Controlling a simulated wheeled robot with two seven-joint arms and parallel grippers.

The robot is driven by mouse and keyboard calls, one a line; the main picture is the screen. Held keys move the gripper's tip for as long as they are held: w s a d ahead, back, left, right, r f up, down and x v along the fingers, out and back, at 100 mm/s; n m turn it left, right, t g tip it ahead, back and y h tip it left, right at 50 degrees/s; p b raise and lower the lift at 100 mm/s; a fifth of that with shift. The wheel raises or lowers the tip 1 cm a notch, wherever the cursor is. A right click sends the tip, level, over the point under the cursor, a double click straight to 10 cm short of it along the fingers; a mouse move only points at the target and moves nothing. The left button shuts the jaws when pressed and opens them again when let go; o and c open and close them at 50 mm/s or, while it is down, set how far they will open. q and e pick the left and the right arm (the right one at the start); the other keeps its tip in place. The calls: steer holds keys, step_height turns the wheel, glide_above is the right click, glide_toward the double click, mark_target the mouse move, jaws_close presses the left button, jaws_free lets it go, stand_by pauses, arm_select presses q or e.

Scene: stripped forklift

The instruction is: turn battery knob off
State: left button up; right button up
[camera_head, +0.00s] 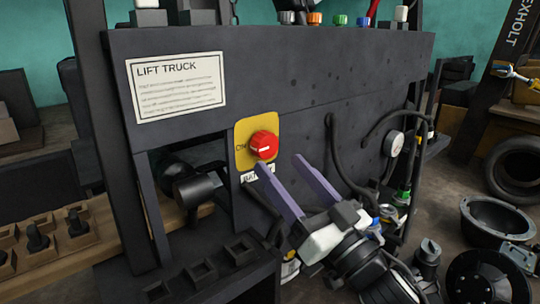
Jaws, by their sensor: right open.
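The red battery knob (264,146) sits on a yellow plate (242,131) on the dark front panel of the lift truck (310,90). Its white mark lies roughly level, and "ON" is printed on the plate to its left. A white label (251,177) below the knob is partly hidden by a finger. My right gripper (281,167) is open, with two long purple fingers pointing up toward the panel. The left fingertip is just below the knob and the right fingertip is to its lower right. Nothing is between the fingers. My left gripper is not in view.
A white "LIFT TRUCK" sign (178,87) is on the panel at upper left. Black hoses and a round gauge (393,144) are right of the gripper. A wooden block rack (60,245) is at lower left. Tires and a metal bowl (495,222) lie at right.

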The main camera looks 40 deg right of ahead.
mark_target(269, 151)
steer(key=p+x, duration=0.1)
steer(key=x, duration=0.3)
steer(key=shift+r, duration=0.15)
steer(key=shift+w+r, duration=0.1)
steer(key=shift+w, duration=0.5)
steer(key=shift+c, duration=0.4)
steer(key=c, duration=1)
